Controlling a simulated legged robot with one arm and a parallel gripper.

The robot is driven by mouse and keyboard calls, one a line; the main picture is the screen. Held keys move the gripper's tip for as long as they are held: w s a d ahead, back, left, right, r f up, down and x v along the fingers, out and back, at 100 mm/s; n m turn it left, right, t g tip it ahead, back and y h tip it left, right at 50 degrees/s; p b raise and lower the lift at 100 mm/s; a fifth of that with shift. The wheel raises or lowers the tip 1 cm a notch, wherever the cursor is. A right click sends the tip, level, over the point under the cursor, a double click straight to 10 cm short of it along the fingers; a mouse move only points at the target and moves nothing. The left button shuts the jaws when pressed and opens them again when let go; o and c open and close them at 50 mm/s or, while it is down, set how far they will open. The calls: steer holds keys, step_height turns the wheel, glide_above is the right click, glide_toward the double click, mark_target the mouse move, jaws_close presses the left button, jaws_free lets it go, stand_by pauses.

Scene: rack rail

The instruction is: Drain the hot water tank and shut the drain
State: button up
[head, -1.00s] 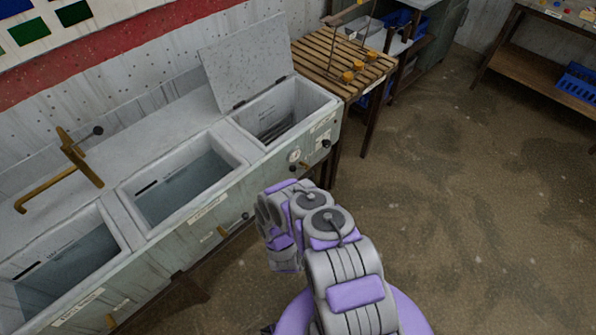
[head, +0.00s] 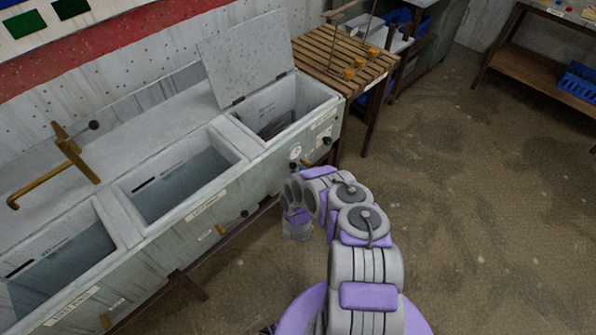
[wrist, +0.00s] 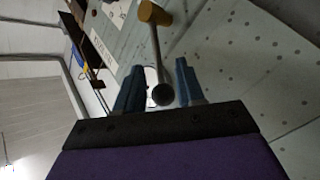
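The rightmost basin (head: 258,108) of the grey sink unit has its lid (head: 246,56) raised. A round dial (head: 295,152) is on its front. No label is legible enough to confirm the hot tank. My gripper (wrist: 158,86) is open, with its blue fingertips on either side of a lever's dark ball end. This lever (wrist: 156,48) runs to a brass hub (wrist: 153,13) on the panel. Whether the fingers touch it I cannot tell. In the head view my gripper (head: 292,168) is at the front below the dial, and my arm hides most of the valve there.
Two more basins stand left, the middle one (head: 180,180) and the left one (head: 60,255), both holding water. A brass tap (head: 68,150) stands behind them. A slatted wooden table (head: 335,60) adjoins at the right. The floor (head: 470,200) on the right is clear.

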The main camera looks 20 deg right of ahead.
mark_target(298, 165)
steer(key=shift+b+x, duration=0.35)
steer(key=shift+x, duration=1.3)
steer(key=shift+s, duration=0.1)
jaws_close()
